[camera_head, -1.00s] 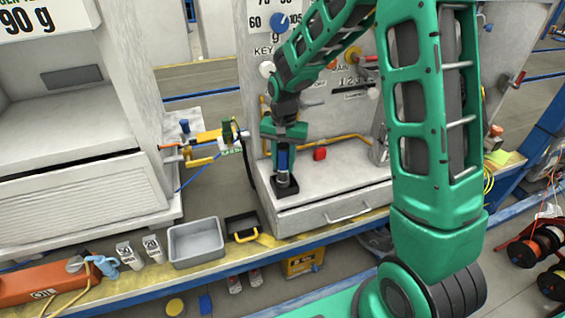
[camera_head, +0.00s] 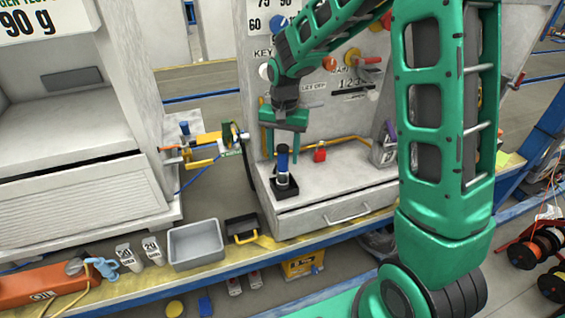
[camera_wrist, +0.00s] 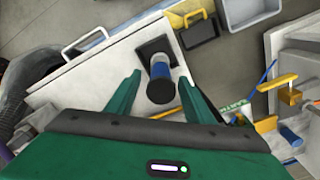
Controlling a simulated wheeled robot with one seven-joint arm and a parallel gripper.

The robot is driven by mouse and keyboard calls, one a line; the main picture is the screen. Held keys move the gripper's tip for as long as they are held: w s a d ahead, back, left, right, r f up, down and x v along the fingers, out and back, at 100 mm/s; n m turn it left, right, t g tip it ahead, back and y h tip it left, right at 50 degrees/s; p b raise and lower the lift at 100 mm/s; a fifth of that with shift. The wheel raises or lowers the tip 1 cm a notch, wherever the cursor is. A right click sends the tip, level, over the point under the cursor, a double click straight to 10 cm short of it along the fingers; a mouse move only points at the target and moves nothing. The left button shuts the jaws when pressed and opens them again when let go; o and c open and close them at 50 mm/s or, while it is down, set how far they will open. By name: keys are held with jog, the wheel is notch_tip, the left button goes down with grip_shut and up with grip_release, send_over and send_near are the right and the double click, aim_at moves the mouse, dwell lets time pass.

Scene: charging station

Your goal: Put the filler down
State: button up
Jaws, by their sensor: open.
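The filler (camera_head: 282,163), a small cylinder with a dark cap and a blue band, stands upright on a black square base (camera_head: 285,188) on the station's grey shelf. It also shows in the wrist view (camera_wrist: 160,75), seen from its capped end. My gripper (camera_head: 284,145) is open and empty above the filler. In the wrist view its two green fingers (camera_wrist: 158,90) stand apart on either side of the filler, with gaps visible on both sides.
The shelf (camera_head: 335,190) has a drawer with a handle below it. A red button (camera_head: 320,155) and yellow pipe (camera_head: 345,139) are behind the filler. A yellow-and-blue fixture (camera_head: 205,148) stands to the left. A grey bin (camera_head: 195,244) and black tray (camera_head: 243,228) sit on the lower ledge.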

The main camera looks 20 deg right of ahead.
notch_tip(320, 180, up, 8)
jog(key=shift+f, duration=0.25)
jog(key=shift+s+d+r, duration=0.1)
jog(key=shift+s+d, duration=0.05)
jog(key=shift+d, duration=0.1)
jog(key=s+d+r, duration=0.2)
jog(key=s+d, duration=0.6)
jog(key=s, duration=0.3)
jog(key=s+d+r, duration=0.3)
jog(key=s+d, duration=0.4)
jog(key=s, duration=0.4)
jog(key=s+d+f, duration=0.2)
jog(key=s, duration=0.8)
jog(key=shift+s, duration=0.3)
jog(key=shift+a+f, duration=0.1)
jog(key=shift+w+f, duration=0.25)
jog(key=shift+w, duration=0.4)
